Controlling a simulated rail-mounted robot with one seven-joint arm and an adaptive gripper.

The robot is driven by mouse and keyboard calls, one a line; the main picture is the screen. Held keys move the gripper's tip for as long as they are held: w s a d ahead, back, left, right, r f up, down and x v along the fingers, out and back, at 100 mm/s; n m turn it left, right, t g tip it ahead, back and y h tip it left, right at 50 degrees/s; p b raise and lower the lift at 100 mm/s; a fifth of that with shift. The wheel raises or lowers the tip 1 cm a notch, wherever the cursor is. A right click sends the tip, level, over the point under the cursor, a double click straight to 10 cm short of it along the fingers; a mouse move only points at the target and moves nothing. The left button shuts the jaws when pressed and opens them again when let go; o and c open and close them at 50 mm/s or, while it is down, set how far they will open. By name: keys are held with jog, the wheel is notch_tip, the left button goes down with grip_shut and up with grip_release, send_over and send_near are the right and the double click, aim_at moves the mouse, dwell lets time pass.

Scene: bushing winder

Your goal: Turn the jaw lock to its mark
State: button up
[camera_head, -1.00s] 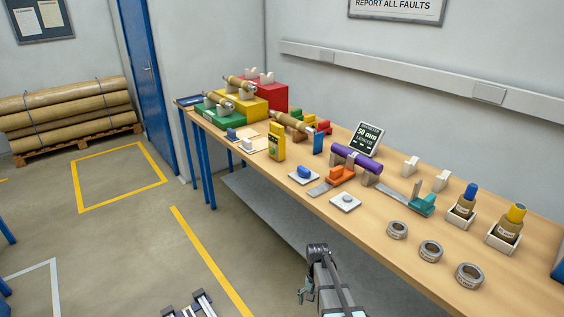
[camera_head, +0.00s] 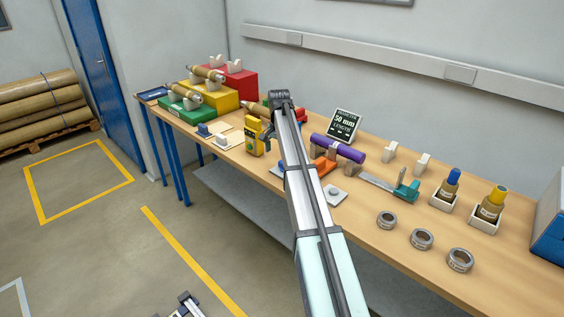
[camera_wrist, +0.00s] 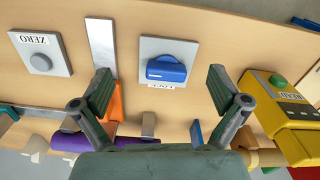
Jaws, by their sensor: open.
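The jaw lock is a blue knob (camera_wrist: 167,70) with a raised grip bar, on a pale square plate (camera_wrist: 183,46) labelled LOCK, which reads upside down. The bar lies roughly across the picture. I cannot make out a mark. My gripper (camera_wrist: 162,84) is open and empty in the wrist view, one finger either side of the knob in the picture and apart from it.
A purple tube (camera_head: 338,148) lies by the jaws. A ZERO button plate (camera_wrist: 40,54) and a yellow device (camera_wrist: 285,110) flank the lock in the wrist view. Several grey rings, including one (camera_head: 386,220), sit near the front edge. Bottles (camera_head: 449,186) stand at right.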

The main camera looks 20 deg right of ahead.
jog(key=w+d+r+m, duration=0.2)
jog(key=w+d+r, duration=0.2)
jog(key=r, duration=0.5)
jog(key=f+p, duration=0.2)
jog(key=f, duration=0.6)
jog(key=f+p, duration=0.2)
jog(key=f, duration=0.7)
jog(key=shift+s+d+p, duration=0.1)
jog(key=shift+d+p, duration=0.1)
jog(key=shift+p, duration=0.2)
jog(key=shift+c, duration=0.4)
jog(key=c, duration=1.1)
